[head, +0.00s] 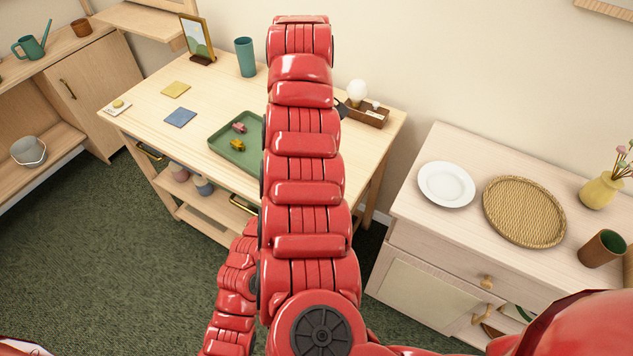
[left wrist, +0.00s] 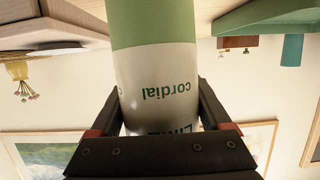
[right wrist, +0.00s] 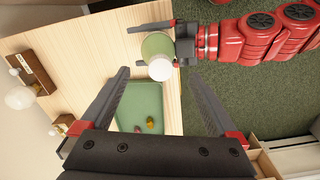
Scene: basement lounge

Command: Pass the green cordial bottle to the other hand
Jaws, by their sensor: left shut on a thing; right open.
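The green cordial bottle (left wrist: 155,75), with a pale label reading "cordial", fills the middle of the left wrist view. My left gripper (left wrist: 158,100) is shut on it, one finger on each side. In the right wrist view the bottle (right wrist: 157,52) shows nearly end-on, with a round white end towards the camera and the left gripper's fingers on either side. My right gripper (right wrist: 157,76) is open and empty, its fingertips pointing towards the bottle, apart from it as far as I can tell. In the head view my red arms hide the bottle and both grippers.
A wooden table (head: 150,105) bears a green tray (head: 222,147) with small items, a teal cup (head: 245,57), a picture frame (head: 197,40) and a wooden box (head: 368,115). A dresser on the right holds a white plate (head: 446,184) and a woven tray (head: 523,211).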

